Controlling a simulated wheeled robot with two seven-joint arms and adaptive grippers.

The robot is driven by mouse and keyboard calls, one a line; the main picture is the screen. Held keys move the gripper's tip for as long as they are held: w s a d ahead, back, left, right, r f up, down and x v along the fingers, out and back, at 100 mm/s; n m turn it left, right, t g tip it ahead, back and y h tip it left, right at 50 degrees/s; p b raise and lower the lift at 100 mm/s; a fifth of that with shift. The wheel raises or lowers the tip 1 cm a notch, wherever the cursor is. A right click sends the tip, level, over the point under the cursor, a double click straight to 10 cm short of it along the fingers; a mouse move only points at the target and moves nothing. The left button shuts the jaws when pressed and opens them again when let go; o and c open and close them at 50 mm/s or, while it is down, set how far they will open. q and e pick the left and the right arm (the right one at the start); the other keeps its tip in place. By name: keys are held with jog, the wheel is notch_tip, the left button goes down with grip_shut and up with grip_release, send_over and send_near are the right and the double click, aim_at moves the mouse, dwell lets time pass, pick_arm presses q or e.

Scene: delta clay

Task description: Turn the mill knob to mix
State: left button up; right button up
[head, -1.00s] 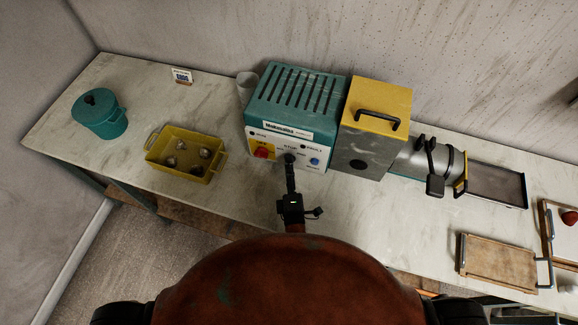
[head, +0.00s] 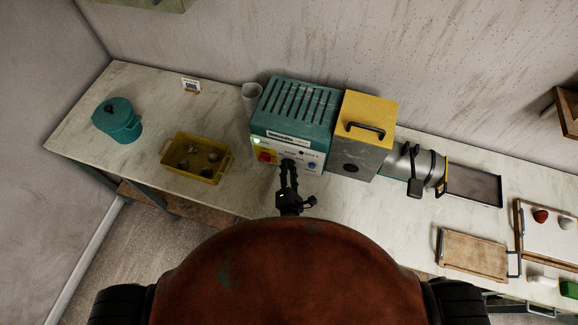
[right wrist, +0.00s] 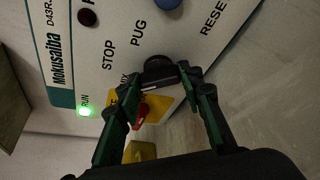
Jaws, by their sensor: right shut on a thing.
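The mill's teal and white control box (head: 296,105) stands on the long table against the wall. Its black knob (right wrist: 160,68) sits among the printed words STOP, PUG and MIX, with MIX partly hidden by a finger. My right gripper (head: 288,166) is shut on the knob, with one finger on each side of it in the right wrist view. The green RUN light (right wrist: 84,112) is lit; it also shows in the head view (head: 257,141). I cannot tell exactly which word the knob points to. My left gripper is not in view.
A red button (head: 264,157) on yellow and a blue button (head: 312,166) flank the knob. A yellow-topped unit (head: 366,112), metal barrel and wooden board (head: 473,254) are right.

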jog(key=shift+n+p, duration=0.4)
jog(key=shift+p, duration=0.2)
jog(key=o, duration=1.2)
jog(key=shift+c, duration=0.2)
jog(key=shift+s, duration=0.15)
jog(key=v, duration=1.1)
jog(key=shift+s+r, duration=0.25)
jog(key=shift+s, duration=0.1)
jog(key=shift+a, duration=0.1)
